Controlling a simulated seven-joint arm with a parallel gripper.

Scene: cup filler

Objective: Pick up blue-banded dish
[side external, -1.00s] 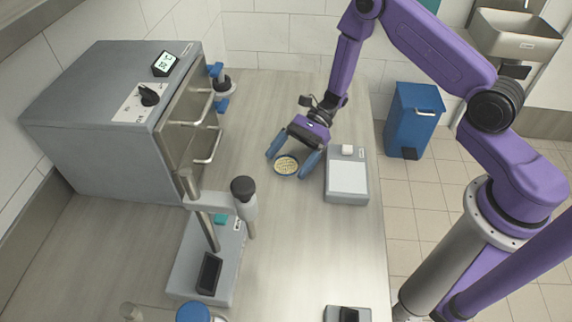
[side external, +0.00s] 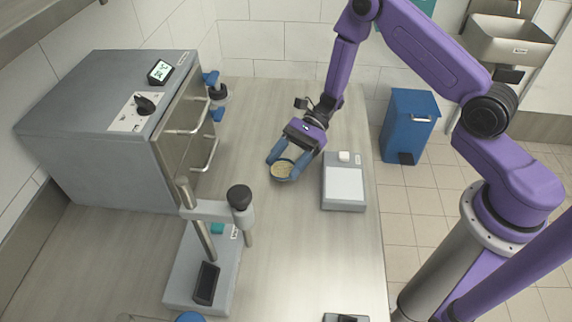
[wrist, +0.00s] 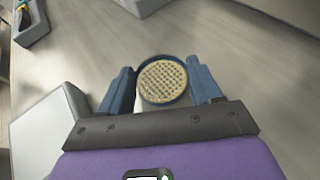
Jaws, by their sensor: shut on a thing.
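The blue-banded dish (side external: 282,170) is small and round, with a dark blue rim and a pale, grid-patterned top. It is near the middle of the table in the side view. In the wrist view the dish (wrist: 162,81) sits between my two blue fingers. My gripper (side external: 284,164) is shut on the dish, one finger on each side; it also shows in the wrist view (wrist: 161,88). I cannot tell whether the dish still touches the table.
A grey scale-like device (side external: 343,183) stands close to the right of the dish. A grey oven-like box (side external: 95,130) with handled doors is at the left. A press-like stand (side external: 205,262) is at the front left. The table (side external: 290,255) is clear in front of the dish.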

